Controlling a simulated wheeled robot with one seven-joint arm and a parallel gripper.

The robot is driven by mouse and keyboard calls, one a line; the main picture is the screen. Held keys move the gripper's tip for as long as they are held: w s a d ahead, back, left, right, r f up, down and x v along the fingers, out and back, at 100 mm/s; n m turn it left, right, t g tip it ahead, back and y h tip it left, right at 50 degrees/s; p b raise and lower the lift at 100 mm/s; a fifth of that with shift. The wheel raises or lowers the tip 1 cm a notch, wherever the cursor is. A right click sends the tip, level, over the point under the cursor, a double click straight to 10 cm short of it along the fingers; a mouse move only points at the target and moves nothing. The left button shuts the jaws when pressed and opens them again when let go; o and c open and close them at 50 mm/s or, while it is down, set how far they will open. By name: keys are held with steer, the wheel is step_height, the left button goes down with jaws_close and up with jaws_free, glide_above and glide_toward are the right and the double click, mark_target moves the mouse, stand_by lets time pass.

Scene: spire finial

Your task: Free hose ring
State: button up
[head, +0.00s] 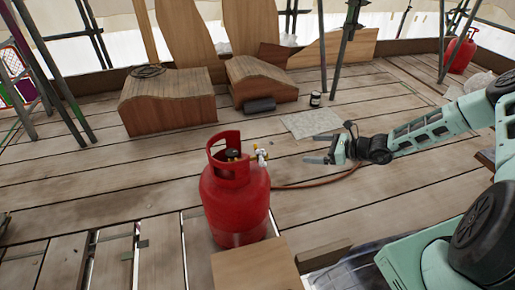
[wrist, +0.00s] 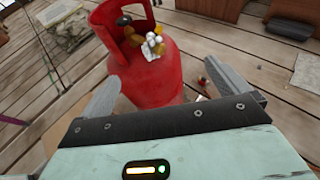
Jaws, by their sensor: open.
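A red gas cylinder (head: 236,200) stands upright on the plank deck, with a collar handle around its top. Its brass and white valve fitting (head: 261,156) sits at the right of the collar; the fitting also shows in the wrist view (wrist: 153,46). An orange-brown hose (head: 312,184) runs from behind the cylinder to the right across the planks, toward my arm. I cannot make out a separate hose ring. My gripper (head: 324,154) is open and empty, right of the cylinder and apart from it. In the wrist view its fingers (wrist: 174,84) spread in front of the cylinder (wrist: 150,75).
A wooden board (head: 255,272) lies in front of the cylinder. Carved wooden blocks (head: 165,100), a dark roll (head: 259,105), a small can (head: 315,99) and a grey slab (head: 311,123) lie behind. Scaffold poles (head: 346,35) rise at the back. Planks at left are mostly clear.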

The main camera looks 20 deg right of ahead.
steer(key=shift+d, duration=0.1)
steer(key=p+v, duration=0.5)
steer(key=v, duration=0.4)
steer(key=s+a+r+n+g+h+p, duration=0.15)
steer(key=s+a+r+n+g, duration=0.3)
steer(key=a+r+n, duration=0.5)
steer(key=s+a+r+n+g+p, duration=0.3)
steer(key=a+r+n+g, duration=0.35)
steer(key=a+r, duration=0.45)
steer(key=s+a+r+n+t+h+p, duration=0.1)
steer(key=s+a+r+n+h+p, duration=0.2)
steer(key=s+r+n, duration=0.6)
steer(key=s+a+r+n+h+p, duration=0.3)
steer(key=s+a+r+n+h, duration=0.2)
steer(key=s+r+n, duration=0.4)
steer(key=s+a, duration=0.1)
steer(key=s, duration=0.2)
steer(key=shift+a+t, duration=0.3)
steer(key=shift+t, duration=0.1)
